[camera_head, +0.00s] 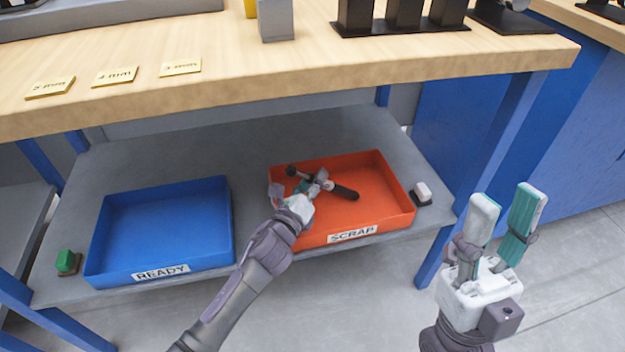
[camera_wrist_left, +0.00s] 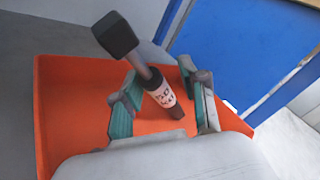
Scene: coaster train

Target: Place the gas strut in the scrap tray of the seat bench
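The gas strut (camera_head: 345,192) is a dark rod-like part with a thick black body and a black end block. It is within the orange scrap tray (camera_head: 385,192), and whether it rests fully on the floor is hard to tell. In the left wrist view, the strut (camera_wrist_left: 162,94) shows a pale label and lies between the fingers. My left gripper (camera_head: 311,185) is down at the tray, and in the left wrist view its fingers (camera_wrist_left: 160,88) stand apart with a gap beside the strut. My right gripper (camera_head: 508,205) is open and empty, right of the bench.
An empty blue ready tray (camera_head: 165,225) stands left on the grey shelf (camera_head: 150,155). A green button (camera_head: 68,261) and a pale button (camera_head: 422,192) flank the trays. The wooden bench top (camera_head: 300,70) overhangs the shelf. A blue leg (camera_head: 490,180) stands near my right gripper.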

